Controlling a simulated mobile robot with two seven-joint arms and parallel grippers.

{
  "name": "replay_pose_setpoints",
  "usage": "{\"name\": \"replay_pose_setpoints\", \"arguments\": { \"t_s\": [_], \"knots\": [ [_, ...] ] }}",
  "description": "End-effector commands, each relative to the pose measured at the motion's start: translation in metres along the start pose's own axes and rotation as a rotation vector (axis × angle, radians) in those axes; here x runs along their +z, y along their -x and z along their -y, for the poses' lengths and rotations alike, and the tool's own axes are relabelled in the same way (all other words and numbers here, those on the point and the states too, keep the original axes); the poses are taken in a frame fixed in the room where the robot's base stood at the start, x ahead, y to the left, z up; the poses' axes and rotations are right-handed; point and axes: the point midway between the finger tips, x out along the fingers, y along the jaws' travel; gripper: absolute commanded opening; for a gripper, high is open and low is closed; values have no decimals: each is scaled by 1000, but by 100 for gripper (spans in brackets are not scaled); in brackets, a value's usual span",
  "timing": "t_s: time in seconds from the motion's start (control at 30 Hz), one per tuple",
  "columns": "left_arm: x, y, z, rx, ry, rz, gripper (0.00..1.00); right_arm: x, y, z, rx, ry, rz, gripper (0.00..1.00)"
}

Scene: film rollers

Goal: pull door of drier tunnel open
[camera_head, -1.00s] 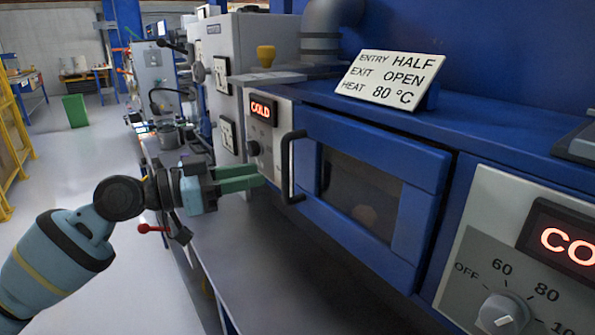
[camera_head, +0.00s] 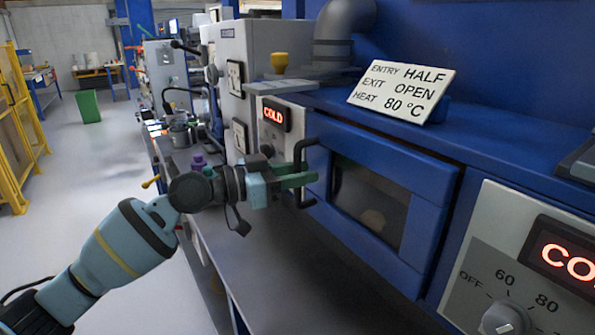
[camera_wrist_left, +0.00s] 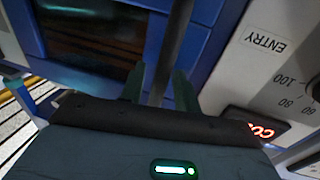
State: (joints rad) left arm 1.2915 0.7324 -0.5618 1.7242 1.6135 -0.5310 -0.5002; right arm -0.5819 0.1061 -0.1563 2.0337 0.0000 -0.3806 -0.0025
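The blue drier tunnel door (camera_head: 420,180) has a dark window and a black upright bar handle (camera_head: 299,165) at its left end. It looks shut or nearly so in the head view. My left gripper (camera_head: 300,181) is at the handle, its green fingers pointing at the door. In the left wrist view the handle bar (camera_wrist_left: 174,48) runs between the two fingers (camera_wrist_left: 159,90), with a gap visible on each side, so the gripper looks open around it. The finger contact is partly hidden. My right gripper is not in view.
A sign (camera_head: 402,90) on the blue top reads entry half, exit open, heat 80 °C. A grey bench top (camera_head: 270,250) lies below.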

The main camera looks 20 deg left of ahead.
Motion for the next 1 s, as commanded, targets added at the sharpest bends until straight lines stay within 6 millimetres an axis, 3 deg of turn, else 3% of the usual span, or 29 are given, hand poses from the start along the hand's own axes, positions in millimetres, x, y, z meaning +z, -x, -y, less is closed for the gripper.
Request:
{"name": "replay_pose_setpoints", "arguments": {
  "t_s": [0.17,0.4,0.77,1.0],
  "knots": [
    [1,0,0,0,0,0,32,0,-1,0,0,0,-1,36],
    [1,0,0,0,1,0,1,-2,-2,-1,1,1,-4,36],
    [0,0,0,-2,1,1,0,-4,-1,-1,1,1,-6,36],
    [-2,1,-4,-29,0,1,0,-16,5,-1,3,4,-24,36]
  ]
}}
